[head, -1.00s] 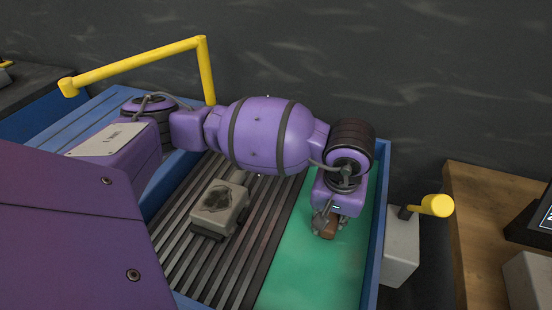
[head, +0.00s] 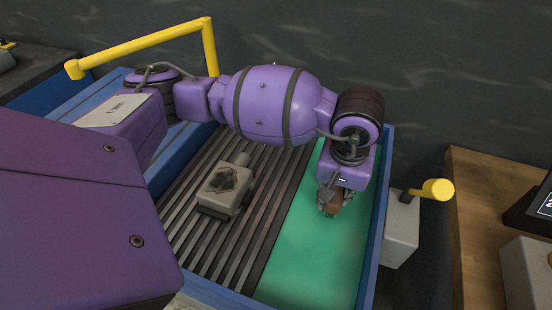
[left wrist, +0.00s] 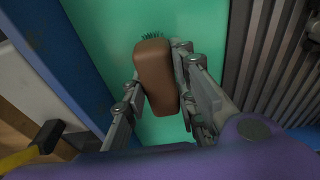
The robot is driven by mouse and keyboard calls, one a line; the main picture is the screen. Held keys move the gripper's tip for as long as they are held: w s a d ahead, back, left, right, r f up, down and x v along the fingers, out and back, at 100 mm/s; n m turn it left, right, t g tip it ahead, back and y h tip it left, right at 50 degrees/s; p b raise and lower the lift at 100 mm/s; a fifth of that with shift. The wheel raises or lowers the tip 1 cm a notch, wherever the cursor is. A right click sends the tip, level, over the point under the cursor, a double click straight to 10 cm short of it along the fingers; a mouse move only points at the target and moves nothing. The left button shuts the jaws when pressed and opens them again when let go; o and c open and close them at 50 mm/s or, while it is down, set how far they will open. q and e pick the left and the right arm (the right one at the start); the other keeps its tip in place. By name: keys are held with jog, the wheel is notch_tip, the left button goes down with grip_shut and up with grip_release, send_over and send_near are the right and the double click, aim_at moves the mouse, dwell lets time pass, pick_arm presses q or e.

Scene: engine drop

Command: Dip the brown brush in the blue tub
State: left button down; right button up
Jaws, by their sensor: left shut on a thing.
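The brown brush (head: 334,200) is between the fingers of my left gripper (head: 334,198), over the green area of the blue tub (head: 376,262). In the left wrist view the brush (left wrist: 155,75) is a brown block with dark green bristles at its far end. My left gripper (left wrist: 158,95) is shut on its sides there. The tub's blue wall (left wrist: 55,50) also shows in that view. The green surface (head: 310,262) fills the tub's right part. I cannot tell whether the bristles touch it. My right gripper is not in view.
A grey, dirty block-like part (head: 226,188) lies on the ribbed dark rack (head: 245,235) left of the green area. A yellow rail (head: 140,48) rises at the back left. A yellow-ended handle (head: 436,190) sticks out beyond the right wall. A wooden table (head: 480,215) stands at the right.

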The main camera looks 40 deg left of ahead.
pick_arm(q)
jog(key=shift+r+p, duration=1.2)
jog(key=shift+r, duration=2.2)
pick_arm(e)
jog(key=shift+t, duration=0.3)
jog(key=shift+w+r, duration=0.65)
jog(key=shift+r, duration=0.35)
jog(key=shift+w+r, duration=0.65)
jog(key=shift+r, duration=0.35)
pick_arm(q)
notch_tip(320, 180, up, 5)
jog(key=shift+f+p, duration=0.1)
jog(key=shift+p, duration=0.8)
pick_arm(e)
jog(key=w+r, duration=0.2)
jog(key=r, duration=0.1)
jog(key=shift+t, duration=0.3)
